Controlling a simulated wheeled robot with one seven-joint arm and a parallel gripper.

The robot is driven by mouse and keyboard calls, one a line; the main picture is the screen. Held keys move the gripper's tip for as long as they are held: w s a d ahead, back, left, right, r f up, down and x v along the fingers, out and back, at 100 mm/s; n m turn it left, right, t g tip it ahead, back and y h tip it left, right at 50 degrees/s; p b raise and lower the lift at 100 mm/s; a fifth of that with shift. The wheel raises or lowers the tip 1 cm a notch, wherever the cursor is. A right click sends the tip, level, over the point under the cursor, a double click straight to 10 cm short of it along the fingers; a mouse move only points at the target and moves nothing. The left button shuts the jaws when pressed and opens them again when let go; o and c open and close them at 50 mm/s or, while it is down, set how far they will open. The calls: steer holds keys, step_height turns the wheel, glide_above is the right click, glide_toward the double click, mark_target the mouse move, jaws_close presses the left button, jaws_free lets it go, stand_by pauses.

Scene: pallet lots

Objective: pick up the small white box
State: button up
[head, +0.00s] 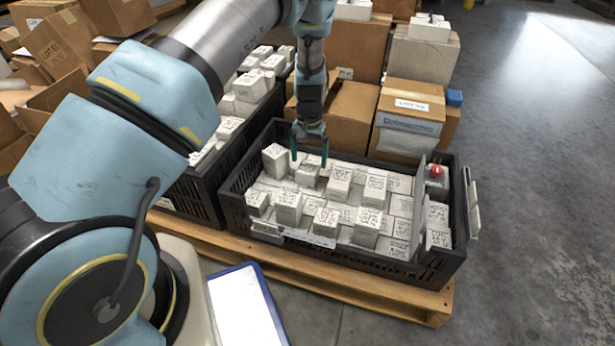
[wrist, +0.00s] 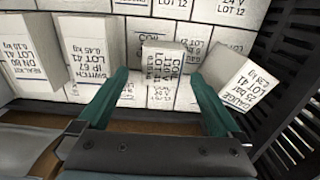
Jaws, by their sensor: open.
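Several small white boxes with black printing fill a black crate (head: 350,264); which one the task means cannot be told. My gripper (head: 310,155) is over the far left part of the crate, pointing down, open and empty. One small white box (head: 308,174) stands just below the fingertips. In the wrist view, my gripper (wrist: 158,78) has its two green fingers apart, with a white box marked LOT 12 (wrist: 163,62) ahead between them. A tilted white gauge box (wrist: 235,82) is right of the right finger. A white switch box (wrist: 90,50) is left of the left finger.
The crate stands on a wooden pallet (head: 420,305), beside another black crate (head: 205,185) of white boxes. Cardboard boxes (head: 410,105) are stacked behind. A red-topped item (head: 436,175) is at the crate's right end. Floor (head: 540,200) at right is clear.

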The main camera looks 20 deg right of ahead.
mark_target(308, 168)
step_height(308, 168, down, 5)
steer(key=b, duration=0.2)
steer(key=shift+w+a+f+b, duration=0.1)
steer(key=shift+w+f+b, duration=0.1)
steer(key=shift+b, duration=0.15)
steer(key=shift+r, duration=0.1)
